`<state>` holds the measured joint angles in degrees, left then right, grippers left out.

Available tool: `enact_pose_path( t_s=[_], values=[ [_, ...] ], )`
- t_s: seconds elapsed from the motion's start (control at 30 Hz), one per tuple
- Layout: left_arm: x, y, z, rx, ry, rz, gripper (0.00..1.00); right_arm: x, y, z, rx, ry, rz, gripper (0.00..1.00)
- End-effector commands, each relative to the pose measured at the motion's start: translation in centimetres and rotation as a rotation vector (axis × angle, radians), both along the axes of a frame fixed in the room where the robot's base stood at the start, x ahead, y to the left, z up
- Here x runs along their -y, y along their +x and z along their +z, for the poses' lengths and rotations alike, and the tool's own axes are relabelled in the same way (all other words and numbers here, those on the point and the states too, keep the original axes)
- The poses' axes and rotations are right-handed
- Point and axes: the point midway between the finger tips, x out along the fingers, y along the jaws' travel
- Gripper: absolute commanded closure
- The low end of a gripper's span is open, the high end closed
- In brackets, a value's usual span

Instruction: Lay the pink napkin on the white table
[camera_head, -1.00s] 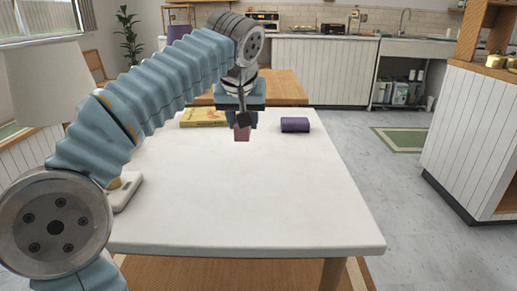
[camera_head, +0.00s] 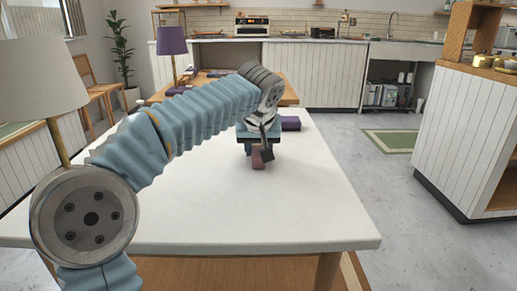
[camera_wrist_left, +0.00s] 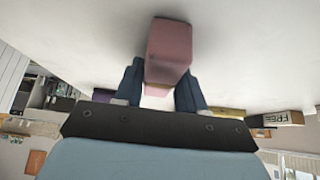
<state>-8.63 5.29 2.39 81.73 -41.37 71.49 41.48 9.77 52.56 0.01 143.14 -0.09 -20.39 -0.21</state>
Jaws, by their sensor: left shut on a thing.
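The pink napkin (camera_head: 258,158) is a small folded roll. My left gripper (camera_head: 257,151) is shut on it and points down over the far middle of the white table (camera_head: 235,210). In the left wrist view, the napkin (camera_wrist_left: 168,50) sticks out from between the two dark blue fingers (camera_wrist_left: 158,88). A dark shadow lies on the white tabletop (camera_wrist_left: 90,35) close to the napkin's end. I cannot tell whether the napkin touches the table. My right gripper is not in view.
A purple folded cloth (camera_head: 290,123) lies on the table just behind my left gripper. A yellow book (camera_wrist_left: 228,112) shows in the left wrist view. A white lamp (camera_head: 40,80) stands at the left. The table's front and right are clear.

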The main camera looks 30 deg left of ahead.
Motion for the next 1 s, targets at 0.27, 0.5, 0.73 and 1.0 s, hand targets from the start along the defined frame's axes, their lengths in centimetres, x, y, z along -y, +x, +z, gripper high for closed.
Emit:
enact_pose_path(
  t_s=[0.27, 0.5, 0.73, 1.0],
  values=[
    [0.0, 0.0, -0.2, 0.0, 0.0, 0.0, 0.36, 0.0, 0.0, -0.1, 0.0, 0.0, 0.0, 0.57],
    [0.0, 0.0, -0.1, 0.0, 0.0, 0.0, 0.35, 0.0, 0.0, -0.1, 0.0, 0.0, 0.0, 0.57],
    [0.6, -0.8, 1.9, 0.004, 0.0, -0.002, 0.35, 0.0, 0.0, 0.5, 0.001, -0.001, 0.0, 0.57],
    [2.3, -3.7, 7.2, 0.004, -0.001, -0.003, 0.35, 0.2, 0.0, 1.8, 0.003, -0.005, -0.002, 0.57]
  ],
)
